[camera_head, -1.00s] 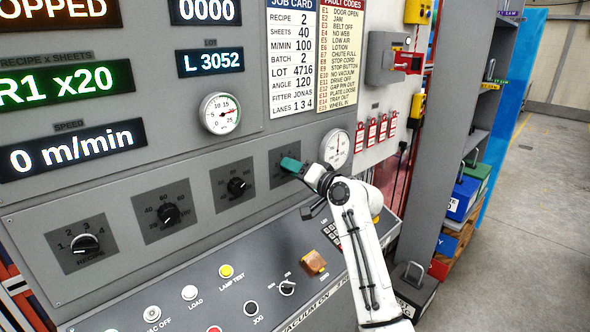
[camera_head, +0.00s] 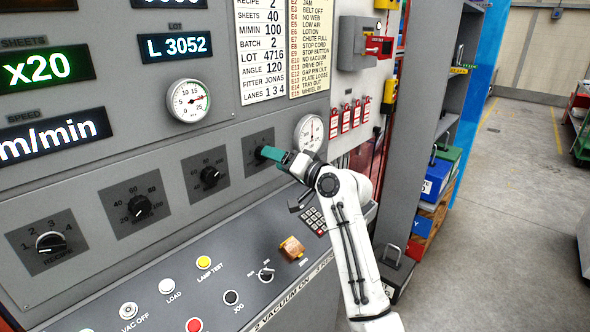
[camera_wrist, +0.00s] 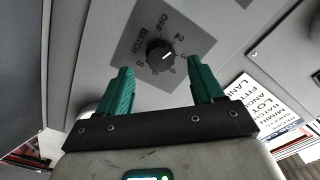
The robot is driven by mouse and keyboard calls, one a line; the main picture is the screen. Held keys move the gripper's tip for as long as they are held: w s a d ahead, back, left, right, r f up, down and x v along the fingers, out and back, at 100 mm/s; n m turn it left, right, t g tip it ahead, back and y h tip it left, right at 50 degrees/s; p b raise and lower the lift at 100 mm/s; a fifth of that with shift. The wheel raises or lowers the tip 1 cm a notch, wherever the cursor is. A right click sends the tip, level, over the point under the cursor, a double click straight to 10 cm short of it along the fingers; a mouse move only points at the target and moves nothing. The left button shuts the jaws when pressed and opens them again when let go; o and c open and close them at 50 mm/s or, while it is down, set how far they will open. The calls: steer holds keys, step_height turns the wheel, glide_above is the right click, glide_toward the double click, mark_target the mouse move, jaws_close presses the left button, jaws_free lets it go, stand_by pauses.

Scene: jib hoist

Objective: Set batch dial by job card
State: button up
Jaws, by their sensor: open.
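The batch dial (camera_wrist: 160,52) is a round black knob with a white pointer line on a dark square plate marked BATCH and OFF. In the wrist view its pointer faces right and slightly up, towards the side with the numerals; the exact mark is hard to read. My gripper (camera_wrist: 158,68) is open, its two green fingers to either side below the knob and apart from it. In the head view my gripper (camera_head: 270,154) is in front of the dial's plate (camera_head: 253,143) and hides most of the knob. The job card (camera_head: 263,70) reads BATCH 2.
The recipe dial (camera_head: 50,242) and two other dials are left of the batch dial. A sloped console with buttons and a keypad (camera_head: 313,220) lies below. A gauge (camera_head: 309,132) is close to the right of my gripper. Open floor lies at the right.

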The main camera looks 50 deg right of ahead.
steer(key=s+b, duration=0.1)
steer(key=s, duration=0.6)
steer(key=shift+s+d, duration=0.15)
stand_by(0.4)
